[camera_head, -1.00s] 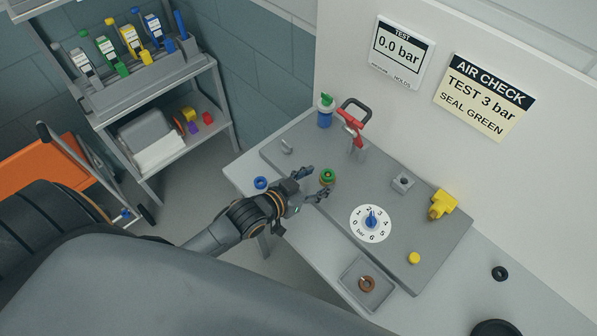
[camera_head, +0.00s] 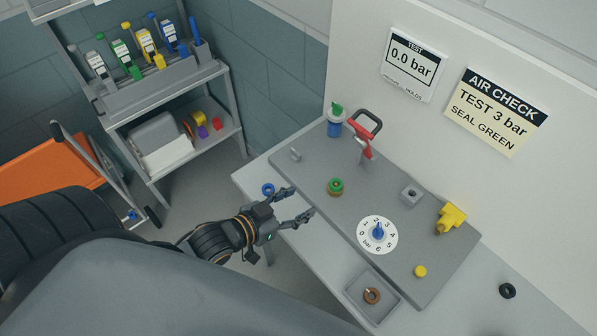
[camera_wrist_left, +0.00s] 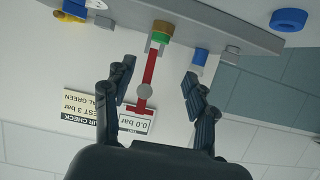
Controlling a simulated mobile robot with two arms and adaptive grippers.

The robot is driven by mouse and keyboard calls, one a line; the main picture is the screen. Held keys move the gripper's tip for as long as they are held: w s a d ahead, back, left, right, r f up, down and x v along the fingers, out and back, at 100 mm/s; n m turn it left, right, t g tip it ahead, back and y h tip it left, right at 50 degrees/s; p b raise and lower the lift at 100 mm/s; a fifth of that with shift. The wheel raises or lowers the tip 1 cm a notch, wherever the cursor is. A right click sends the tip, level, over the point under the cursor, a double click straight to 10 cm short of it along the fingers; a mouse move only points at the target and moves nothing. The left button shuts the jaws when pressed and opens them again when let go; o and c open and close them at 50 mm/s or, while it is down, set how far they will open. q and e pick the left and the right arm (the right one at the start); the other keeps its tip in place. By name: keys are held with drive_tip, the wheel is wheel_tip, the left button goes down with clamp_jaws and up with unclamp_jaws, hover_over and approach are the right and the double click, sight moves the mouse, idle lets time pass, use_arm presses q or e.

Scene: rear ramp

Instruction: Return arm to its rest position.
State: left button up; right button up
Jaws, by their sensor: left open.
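My left gripper (camera_head: 300,205) is open and empty at the front edge of the grey test plate (camera_head: 320,207), with its two fingers spread apart. In the left wrist view the gripper (camera_wrist_left: 155,90) shows both fingers apart with nothing between them in contact. The green-topped brass fitting (camera_head: 335,187) stands on the plate beyond the fingertips, apart from them; it also shows in the left wrist view (camera_wrist_left: 162,30). A blue ring (camera_head: 268,189) lies on the bench to the left of the fingers. My right gripper is in neither view.
A small tray (camera_head: 354,291) holds a copper ring. A shelf rack (camera_head: 150,110) stands at the left.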

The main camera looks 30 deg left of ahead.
use_arm(q)
drive_tip(key=shift+f, duration=0.1)
drive_tip(key=s+f+n+g+y, duration=0.2)
drive_tip(key=s+g+y, duration=0.2)
drive_tip(key=s+g, duration=0.65)
drive_tip(key=s+f+b, duration=0.3)
drive_tip(key=f+b, duration=0.1)
drive_tip(key=f, duration=2.7)
drive_tip(key=s+a+f+g+b, duration=0.1)
drive_tip(key=s+a+f+b, duration=0.2)
drive_tip(key=s+f, duration=1.3)
wheel_tip(320, 180, down, 3)
drive_tip(key=shift+s+a+r+y, duration=0.2)
drive_tip(key=shift+s+a+y, duration=0.1)
drive_tip(key=shift+s+a, duration=0.1)
